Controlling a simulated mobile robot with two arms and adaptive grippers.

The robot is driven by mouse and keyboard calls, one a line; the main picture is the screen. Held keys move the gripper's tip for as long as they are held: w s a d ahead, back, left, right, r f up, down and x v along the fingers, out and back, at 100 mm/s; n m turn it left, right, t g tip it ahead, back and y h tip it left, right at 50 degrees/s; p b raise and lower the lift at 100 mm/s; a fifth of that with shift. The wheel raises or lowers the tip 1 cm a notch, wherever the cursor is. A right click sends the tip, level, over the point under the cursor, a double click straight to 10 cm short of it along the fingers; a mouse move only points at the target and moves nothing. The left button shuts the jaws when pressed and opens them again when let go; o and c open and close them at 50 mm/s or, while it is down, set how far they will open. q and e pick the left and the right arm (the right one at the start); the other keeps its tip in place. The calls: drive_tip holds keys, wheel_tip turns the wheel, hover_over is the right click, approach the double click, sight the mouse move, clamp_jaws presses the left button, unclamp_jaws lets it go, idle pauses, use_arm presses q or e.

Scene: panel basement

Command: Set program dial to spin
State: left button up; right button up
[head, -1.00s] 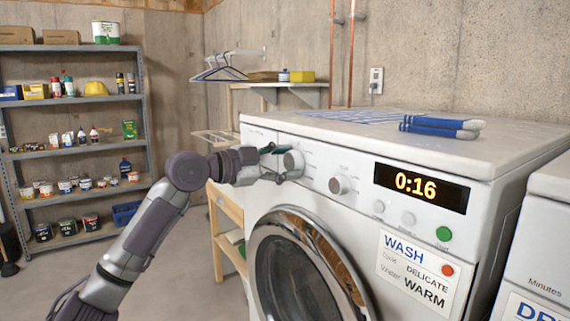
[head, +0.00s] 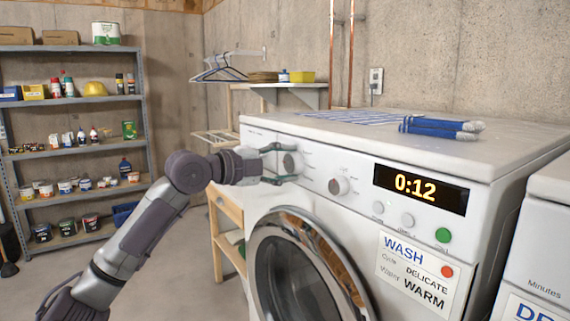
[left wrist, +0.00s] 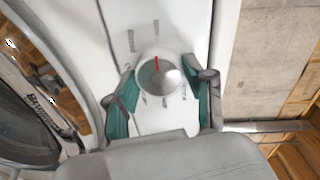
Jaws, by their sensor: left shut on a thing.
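The program dial (head: 292,163) is the round white knob at the left of the washer's front panel. It also shows in the left wrist view (left wrist: 160,78), with a red pointer line near its top edge. My left gripper (head: 278,164) is shut on this dial, one green finger above it and one below. In the left wrist view the fingers (left wrist: 165,92) stand on either side of the knob. The labels around the dial are too blurred to read. A second knob (head: 339,186) sits to its right. My right gripper is not in view.
The washer (head: 300,135) has a lit display (head: 420,188) reading 0:12, a green button (head: 443,235) and a card (head: 417,270) saying WASH, DELICATE, WARM. Blue and white rolled items (head: 440,127) lie on top. A dryer stands at right, shelves (head: 75,100) at left.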

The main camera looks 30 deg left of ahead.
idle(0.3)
use_arm(q)
drive_tip(key=o, duration=1.2)
drive_tip(key=shift+c, duration=0.2)
drive_tip(key=f+v, duration=0.1)
drive_tip(key=v, duration=1.1)
drive_tip(key=shift+r, duration=0.45)
drive_tip(key=shift+a, duration=0.1)
drive_tip(key=shift+w, duration=0.1)
